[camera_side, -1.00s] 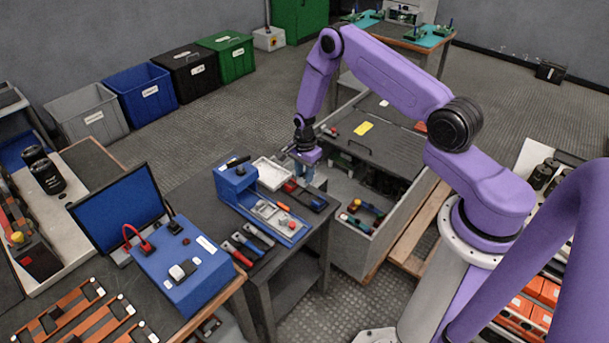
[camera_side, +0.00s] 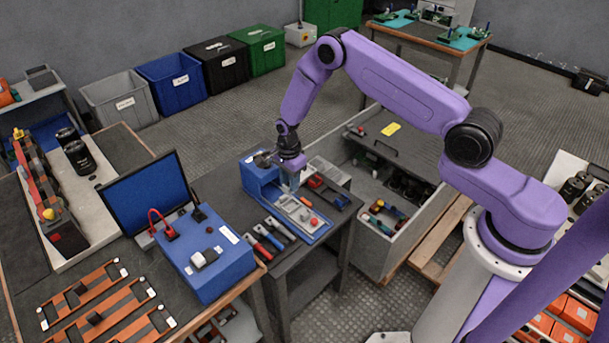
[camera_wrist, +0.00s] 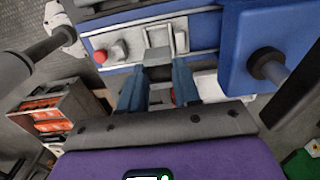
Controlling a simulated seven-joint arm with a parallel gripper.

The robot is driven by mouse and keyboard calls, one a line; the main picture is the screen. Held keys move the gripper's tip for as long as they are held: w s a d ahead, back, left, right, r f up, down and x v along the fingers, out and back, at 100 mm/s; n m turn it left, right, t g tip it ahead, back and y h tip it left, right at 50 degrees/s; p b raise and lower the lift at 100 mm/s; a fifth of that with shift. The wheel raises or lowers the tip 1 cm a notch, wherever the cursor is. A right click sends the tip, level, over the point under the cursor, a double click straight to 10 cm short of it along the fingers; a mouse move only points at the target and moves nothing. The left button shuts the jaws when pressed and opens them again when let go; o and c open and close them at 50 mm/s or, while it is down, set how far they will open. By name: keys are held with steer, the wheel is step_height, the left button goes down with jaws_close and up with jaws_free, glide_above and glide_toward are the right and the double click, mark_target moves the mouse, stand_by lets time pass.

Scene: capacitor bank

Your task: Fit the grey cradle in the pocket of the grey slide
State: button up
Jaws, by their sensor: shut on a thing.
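The grey slide (camera_side: 307,216) lies in the long blue fixture on the dark bench. In the wrist view the slide (camera_wrist: 204,32) is a pale grey strip across the top. My gripper (camera_side: 289,185) points down over the fixture, close to its tall blue end block. Its two blue fingers (camera_wrist: 162,68) are shut on a small pale grey piece, apparently the cradle (camera_wrist: 158,55). The cradle is seen against the slide, so I cannot tell whether it touches it or sits in the pocket. The fingers hide part of both.
A blue block (camera_wrist: 240,60) with a dark knob stands close on the right in the wrist view. A red button (camera_side: 314,222) is on the fixture. Several hand tools (camera_side: 268,236) lie in front. A pale tray (camera_side: 329,171) and a grey bin (camera_side: 372,262) are behind.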

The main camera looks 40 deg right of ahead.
steer(key=shift+f, duration=2.6)
steer(key=shift+f, duration=1.1)
steer(key=o, duration=1.1)
steer(key=shift+c, duration=0.2)
steer(key=shift+r, duration=4)
steer(key=shift+a, duration=0.1)
